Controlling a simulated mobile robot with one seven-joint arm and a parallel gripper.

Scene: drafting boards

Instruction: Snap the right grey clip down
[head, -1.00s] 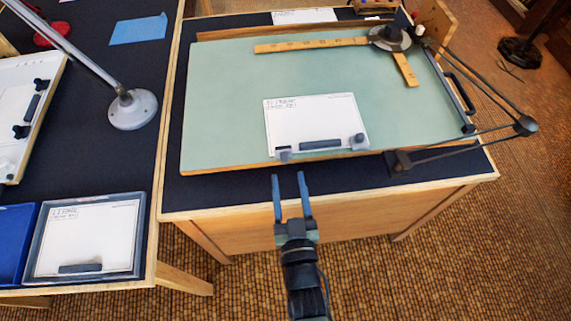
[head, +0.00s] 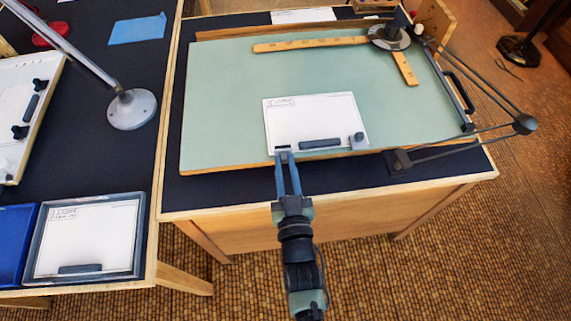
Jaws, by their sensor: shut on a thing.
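A white sheet (head: 315,118) with a dark bar (head: 320,143) near its lower edge lies on the green drafting board (head: 225,95). One grey clip (head: 357,141) sits at the sheet's lower right corner, with nothing touching it. Another grey clip (head: 283,149) is at the sheet's lower left corner, on the board's front edge, mostly hidden by my fingers. My gripper (head: 284,155) reaches in from the front, and its blue fingers are closed together on this left-hand clip. How far either clip is pressed down is too small to tell.
A wooden T-square (head: 310,45) and a jointed drafting arm (head: 480,85) lie at the board's back and right. A side table at left holds a framed sheet (head: 85,235), a blue tray (head: 15,240) and a lamp base (head: 132,109).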

